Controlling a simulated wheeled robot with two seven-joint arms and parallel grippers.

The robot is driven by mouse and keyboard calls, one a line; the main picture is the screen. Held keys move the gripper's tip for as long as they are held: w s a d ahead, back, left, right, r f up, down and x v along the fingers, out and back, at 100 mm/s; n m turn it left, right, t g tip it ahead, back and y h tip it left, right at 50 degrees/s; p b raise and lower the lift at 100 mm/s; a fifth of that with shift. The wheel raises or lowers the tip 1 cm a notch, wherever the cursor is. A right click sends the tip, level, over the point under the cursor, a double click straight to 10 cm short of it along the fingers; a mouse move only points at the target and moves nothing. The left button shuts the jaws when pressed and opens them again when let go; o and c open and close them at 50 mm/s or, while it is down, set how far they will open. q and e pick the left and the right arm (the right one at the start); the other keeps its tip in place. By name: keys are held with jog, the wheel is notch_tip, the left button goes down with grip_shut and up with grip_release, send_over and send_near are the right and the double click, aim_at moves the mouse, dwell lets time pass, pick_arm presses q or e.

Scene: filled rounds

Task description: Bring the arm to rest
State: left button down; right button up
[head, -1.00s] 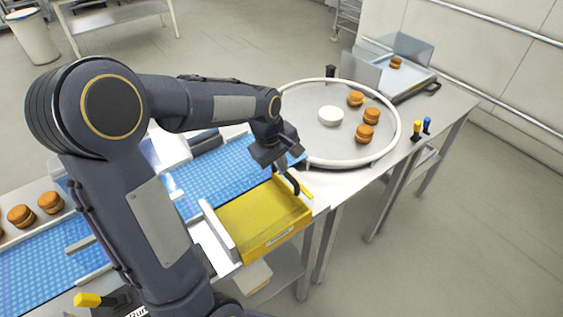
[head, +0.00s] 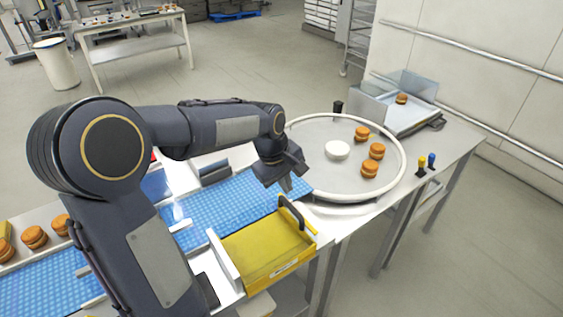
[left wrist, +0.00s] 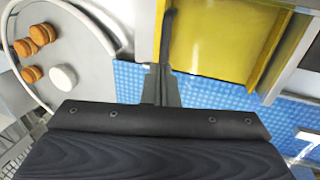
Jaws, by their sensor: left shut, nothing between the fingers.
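My left arm comes in from the left in the head view. Its gripper (head: 285,184) points down over the end of the blue belt (head: 222,203), near the round table and the yellow tray. In the left wrist view the gripper's fingers (left wrist: 161,72) are together with nothing between them. The black handle of the yellow tray (head: 268,246) is close to the fingertips in the picture; I cannot tell whether they touch. The tray looks empty. My right gripper is not in view.
A round table (head: 318,175) with a raised rim holds a white round piece (head: 337,150) and several filled rounds (head: 370,169). A metal chute (head: 408,118) holds one round. Yellow and blue knobs stand on the table edge. More rounds (head: 34,237) lie at left. Open floor lies right.

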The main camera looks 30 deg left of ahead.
pick_arm(q)
notch_tip(320, 180, up, 6)
jog(key=a, duration=0.1)
jog(key=s+d+f+m+t+h, duration=0.1)
jog(key=s+d+f+m, duration=0.1)
jog(key=s, duration=0.5)
jog(key=s+d+f+m+t+b, duration=0.1)
jog(key=s+d+f+m, duration=0.2)
jog(key=s+m, duration=0.3)
jog(key=s+d+f+m+h+b, duration=0.1)
jog(key=s+d+f+m, duration=0.1)
jog(key=s, duration=0.6)
jog(key=d+m, duration=0.1)
jog(key=d, duration=0.1)
jog(key=shift+d+f+m+t+h, duration=0.2)
jog(key=shift+d+m+t+h, duration=0.1)
jog(key=shift+d+m+t, duration=0.1)
